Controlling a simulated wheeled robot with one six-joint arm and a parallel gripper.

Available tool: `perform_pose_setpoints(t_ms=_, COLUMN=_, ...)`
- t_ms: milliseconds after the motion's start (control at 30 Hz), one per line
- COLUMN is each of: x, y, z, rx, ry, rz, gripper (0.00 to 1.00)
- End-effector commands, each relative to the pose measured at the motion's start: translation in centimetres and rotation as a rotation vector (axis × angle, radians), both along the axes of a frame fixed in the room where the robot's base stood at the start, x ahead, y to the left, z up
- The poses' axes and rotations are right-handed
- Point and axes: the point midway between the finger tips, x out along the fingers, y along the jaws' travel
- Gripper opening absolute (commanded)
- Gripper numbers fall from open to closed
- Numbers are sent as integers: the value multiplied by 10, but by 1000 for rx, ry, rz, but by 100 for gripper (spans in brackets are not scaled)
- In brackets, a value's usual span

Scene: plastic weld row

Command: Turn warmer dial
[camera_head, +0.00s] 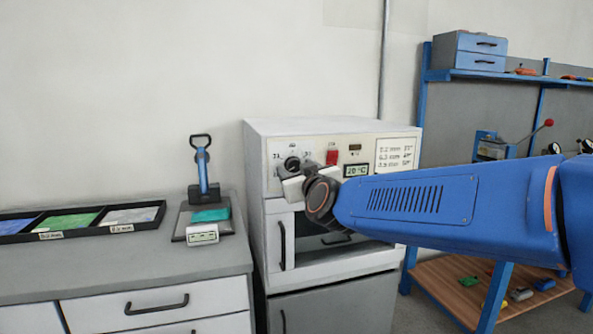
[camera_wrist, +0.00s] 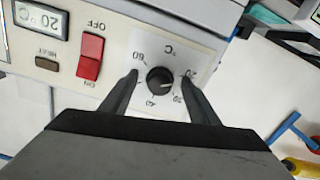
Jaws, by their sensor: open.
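The warmer (camera_head: 262,185) is a white box-shaped unit with a control panel along its top front. Its black round dial (camera_head: 292,164) sits at the panel's left. In the wrist view the dial (camera_wrist: 159,80) has a pale pointer line and a °C scale around it, seen turned over. My gripper (camera_wrist: 160,78) is open, with one dark finger on each side of the dial; I cannot tell whether they touch it. In the head view my gripper (camera_head: 291,180) is at the panel, just below the dial and partly hidden by my wrist.
A red switch (camera_wrist: 91,56) and a 20 °C display (camera_wrist: 41,18) are beside the dial. A blue workbench rack (camera_head: 425,110) stands right.

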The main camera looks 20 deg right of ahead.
Motion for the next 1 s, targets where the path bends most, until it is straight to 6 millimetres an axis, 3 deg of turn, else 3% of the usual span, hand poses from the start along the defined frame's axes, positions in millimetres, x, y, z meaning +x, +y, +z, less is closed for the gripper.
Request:
perform_pose_setpoints(t_ms=133, x=0, y=0, z=0, rx=0, ry=0, rz=0, gripper=55)
perform_pose_setpoints(t_ms=300, x=0, y=0, z=0, rx=0, ry=0, rz=0, gripper=15)
perform_pose_setpoints(t_ms=667, x=0, y=0, z=0, rx=38, ry=0, rz=0, gripper=14)
perform_pose_setpoints(t_ms=1000, x=0, y=1, z=0, rx=260, ry=1, rz=1, gripper=14)
